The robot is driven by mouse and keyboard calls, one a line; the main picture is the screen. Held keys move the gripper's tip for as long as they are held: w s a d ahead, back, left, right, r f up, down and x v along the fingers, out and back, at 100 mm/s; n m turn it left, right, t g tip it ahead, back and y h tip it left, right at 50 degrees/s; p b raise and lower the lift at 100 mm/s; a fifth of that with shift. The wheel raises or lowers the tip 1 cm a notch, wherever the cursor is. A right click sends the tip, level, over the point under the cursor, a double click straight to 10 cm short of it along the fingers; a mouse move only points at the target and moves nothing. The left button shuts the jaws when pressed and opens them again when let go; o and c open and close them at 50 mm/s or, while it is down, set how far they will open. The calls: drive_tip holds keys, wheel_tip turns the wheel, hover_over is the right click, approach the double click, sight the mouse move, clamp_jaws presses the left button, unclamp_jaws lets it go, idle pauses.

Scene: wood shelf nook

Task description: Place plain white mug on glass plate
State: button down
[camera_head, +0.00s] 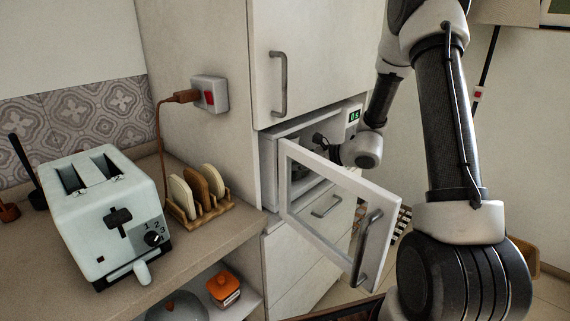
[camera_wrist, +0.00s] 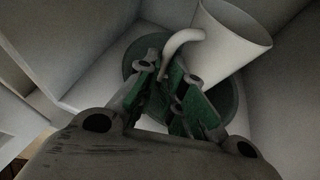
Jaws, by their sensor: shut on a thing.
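The plain white mug (camera_wrist: 235,38) shows in the wrist view, tilted in the picture, with its handle (camera_wrist: 184,38) toward my gripper (camera_wrist: 172,72). My gripper is shut on the mug at its handle. The dark greenish glass plate (camera_wrist: 230,104) lies beneath the mug and fingers, partly covered by them. I cannot tell whether the mug touches the plate. In the head view my gripper (camera_head: 322,144) reaches into the open microwave (camera_head: 268,160); the mug and plate cannot be made out there.
The microwave door (camera_head: 338,205) stands open below my arm, its handle (camera_head: 365,245) toward the front. The microwave's walls (camera_wrist: 95,50) are close around the gripper. A toaster (camera_head: 100,215) and a toast rack (camera_head: 200,205) stand on the counter at left.

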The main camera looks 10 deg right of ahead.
drive_tip(key=w+a, duration=0.2)
drive_tip(key=a, duration=0.1)
drive_tip(key=shift+w, duration=0.4)
drive_tip(key=shift+d+f, duration=0.1)
drive_tip(key=shift+f, duration=0.6)
drive_tip(key=shift+f, duration=0.1)
drive_tip(key=c, duration=1.5)
unclamp_jaws()
drive_tip(key=v, duration=1.2)
drive_tip(key=shift+s, duration=0.1)
